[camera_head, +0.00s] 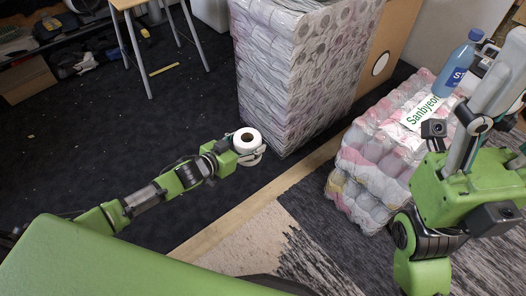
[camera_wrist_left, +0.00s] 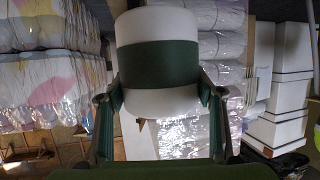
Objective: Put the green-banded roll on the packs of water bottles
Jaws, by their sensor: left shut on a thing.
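The green-banded roll (camera_wrist_left: 160,62) is white with a wide dark green band. It fills the upper middle of the left wrist view, between the two fingers of my left gripper (camera_wrist_left: 160,108). In the head view the roll (camera_head: 247,140) stands upright with its dark core hole facing up, and my left gripper (camera_head: 254,152) is shut on it, clear of the packs. The packs of water bottles (camera_head: 360,160) are a plastic-wrapped stack at the right, apart from the roll. My right gripper (camera_head: 487,85) is close to the camera at the right edge; its jaw opening is unclear.
A blue bottle (camera_head: 457,65) and a printed sign (camera_head: 425,112) are on top of the packs. A tall wrapped stack of paper rolls (camera_head: 290,75) stands behind my left gripper, left of the packs. A table (camera_head: 150,40) stands back left. Dark floor at left is mostly clear.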

